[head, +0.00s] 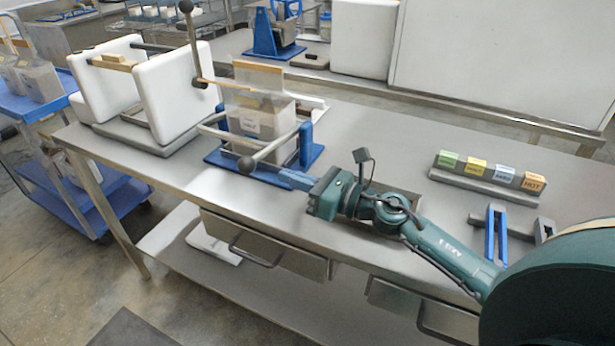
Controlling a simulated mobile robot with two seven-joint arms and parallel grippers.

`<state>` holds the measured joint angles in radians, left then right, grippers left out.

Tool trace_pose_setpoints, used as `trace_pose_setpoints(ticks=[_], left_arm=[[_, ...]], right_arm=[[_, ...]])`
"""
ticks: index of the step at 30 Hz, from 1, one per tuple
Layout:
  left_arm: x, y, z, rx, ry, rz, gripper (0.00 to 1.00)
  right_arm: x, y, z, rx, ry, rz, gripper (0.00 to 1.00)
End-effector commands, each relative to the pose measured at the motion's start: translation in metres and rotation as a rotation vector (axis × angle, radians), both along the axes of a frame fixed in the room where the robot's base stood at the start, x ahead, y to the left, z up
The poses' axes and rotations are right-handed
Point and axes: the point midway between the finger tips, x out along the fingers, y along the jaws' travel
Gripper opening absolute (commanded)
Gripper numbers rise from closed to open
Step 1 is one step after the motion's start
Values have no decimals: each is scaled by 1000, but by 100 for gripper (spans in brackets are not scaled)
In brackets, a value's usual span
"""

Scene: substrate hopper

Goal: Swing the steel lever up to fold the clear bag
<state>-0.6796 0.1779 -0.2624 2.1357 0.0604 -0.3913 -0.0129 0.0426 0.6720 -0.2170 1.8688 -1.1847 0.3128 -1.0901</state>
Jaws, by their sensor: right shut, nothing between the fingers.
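The clear bag (258,118) stands upright in a blue fixture (222,160), with brown substrate and a white label showing through it. Its top stands up above the frame, with a tan strip along it. A steel lever (272,148) with a dark ball knob (246,163) is at the front of the fixture, its knob end low and towards me. My right gripper (284,179) is shut and empty, just right of and below the knob, apart from it as far as I can tell. My left gripper is not in view.
White blocks (178,92) stand left of the fixture, with another knobbed bar (194,45) rising beside them. A rack of coloured labelled blocks (490,174) and a blue clamp-like tool (496,232) lie to the right. The table between (375,140) is clear.

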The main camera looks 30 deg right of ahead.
Motion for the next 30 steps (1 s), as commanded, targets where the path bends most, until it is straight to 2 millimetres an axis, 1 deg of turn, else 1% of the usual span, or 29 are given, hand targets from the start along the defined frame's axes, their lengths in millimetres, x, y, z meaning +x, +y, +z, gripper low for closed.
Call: trace_pose_setpoints(ticks=[1,3,9,13,21,30], left_arm=[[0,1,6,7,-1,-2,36],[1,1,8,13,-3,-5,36],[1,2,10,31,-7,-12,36],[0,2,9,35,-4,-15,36],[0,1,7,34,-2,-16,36],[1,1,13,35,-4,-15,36]], right_arm=[[9,6,5,2,-3,-2,0],[18,13,5,3,-3,-1,0],[34,26,3,1,0,-1,0],[37,28,2,1,-1,-1,0],[37,28,2,0,0,0,0],[37,22,9,24,20,-1,0]])
